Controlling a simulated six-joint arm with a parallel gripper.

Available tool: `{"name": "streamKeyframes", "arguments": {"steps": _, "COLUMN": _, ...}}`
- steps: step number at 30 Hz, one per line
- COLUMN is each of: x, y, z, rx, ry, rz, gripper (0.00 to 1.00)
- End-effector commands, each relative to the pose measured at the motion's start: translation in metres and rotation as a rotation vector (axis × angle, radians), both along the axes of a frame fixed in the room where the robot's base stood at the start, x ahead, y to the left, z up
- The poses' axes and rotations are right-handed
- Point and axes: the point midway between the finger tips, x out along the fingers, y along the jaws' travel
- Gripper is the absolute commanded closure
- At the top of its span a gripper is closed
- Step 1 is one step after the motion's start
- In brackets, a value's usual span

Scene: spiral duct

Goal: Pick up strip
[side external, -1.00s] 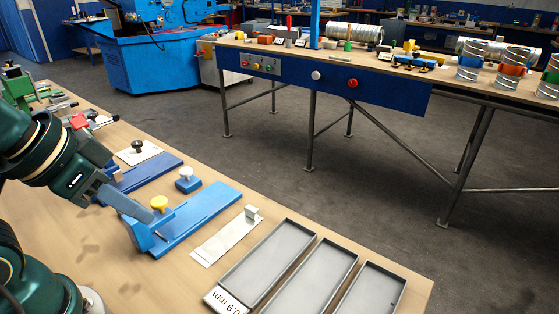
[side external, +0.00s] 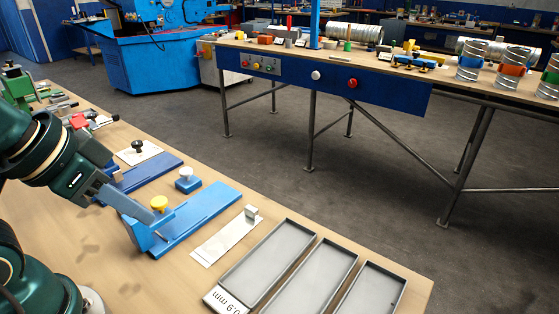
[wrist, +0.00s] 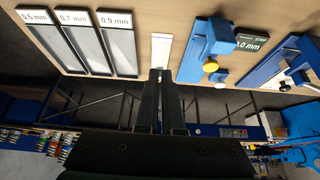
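A pale flat strip (side external: 226,240) lies on the wooden bench between the blue fixture and the trays, with a small upright metal block (side external: 251,213) at its far end. In the wrist view the pale strip (wrist: 161,49) lies just beyond my fingertips. My gripper (wrist: 164,74) shows there as two dark parallel fingers with a narrow gap, and I see nothing held between them. In the side view my gripper (side external: 146,221) is low, at the near end of the blue fixture, left of the strip. Whether the fingertips touch anything is unclear.
The blue fixture (side external: 207,213) has a yellow knob (side external: 159,203); a white knob (side external: 185,173) stands behind. Shallow grey trays (side external: 268,262) lie to the right, labelled 0.5, 0.7 and 0.9 mm in the wrist view. Bare bench (side external: 150,285) shows in front.

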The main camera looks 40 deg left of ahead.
Motion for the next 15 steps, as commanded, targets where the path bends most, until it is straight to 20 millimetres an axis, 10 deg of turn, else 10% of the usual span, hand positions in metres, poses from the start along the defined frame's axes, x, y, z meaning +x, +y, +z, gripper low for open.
{"name": "streamKeyframes", "arguments": {"steps": 5, "x": 0.0000, "y": 0.0000, "z": 0.0000, "rx": 0.000, "ry": 0.000, "rz": 0.000, "gripper": 0.26}}
{"name": "streamKeyframes", "arguments": {"steps": 15, "x": 0.0027, "y": 0.0000, "z": 0.0017, "rx": 0.000, "ry": -0.015, "rz": 0.000, "gripper": 0.26}}
